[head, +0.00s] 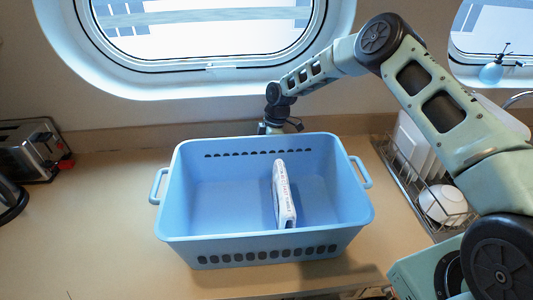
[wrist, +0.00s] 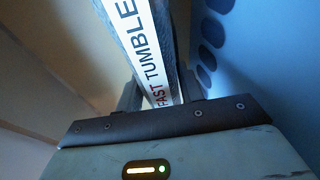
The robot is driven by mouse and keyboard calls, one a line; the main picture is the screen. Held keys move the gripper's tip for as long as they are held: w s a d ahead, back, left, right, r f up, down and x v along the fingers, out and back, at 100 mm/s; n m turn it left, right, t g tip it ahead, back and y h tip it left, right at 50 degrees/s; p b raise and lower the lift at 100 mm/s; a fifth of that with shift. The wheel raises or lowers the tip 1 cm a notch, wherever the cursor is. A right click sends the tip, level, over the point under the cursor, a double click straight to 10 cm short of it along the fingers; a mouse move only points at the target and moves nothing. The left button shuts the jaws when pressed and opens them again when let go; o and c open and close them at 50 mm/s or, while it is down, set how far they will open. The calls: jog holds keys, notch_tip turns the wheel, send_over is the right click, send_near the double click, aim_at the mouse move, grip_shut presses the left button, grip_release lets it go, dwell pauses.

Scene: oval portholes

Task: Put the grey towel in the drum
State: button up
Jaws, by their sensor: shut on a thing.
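My gripper (wrist: 157,92) is shut on a flat, dark grey-sided thing with a white printed edge (wrist: 140,45) in the wrist view. Its edge reads "FAST TUMBLE"; I cannot tell that it is a towel. In the head view my arm reaches down behind the blue basket (head: 262,237), which hides my fingers and the held thing. The basket's blue wall (wrist: 250,60), with oval holes, is to the right of my gripper in the wrist view. I see no clear grey towel and no drum.
A thin white printed box (head: 284,196) stands upright in the basket. A toaster (head: 38,145) is at the left; a dish rack with white plates (head: 412,145) and a bowl (head: 443,204) is at the right. The counter (head: 115,230) left of the basket is clear.

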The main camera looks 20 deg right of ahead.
notch_tip(320, 180, up, 17)
jog(key=b, duration=0.6)
notch_tip(320, 180, up, 8)
jog(key=p, duration=0.2)
jog(key=shift+f+p, duration=0.1)
jog(key=shift+p, duration=0.2)
grip_shut()
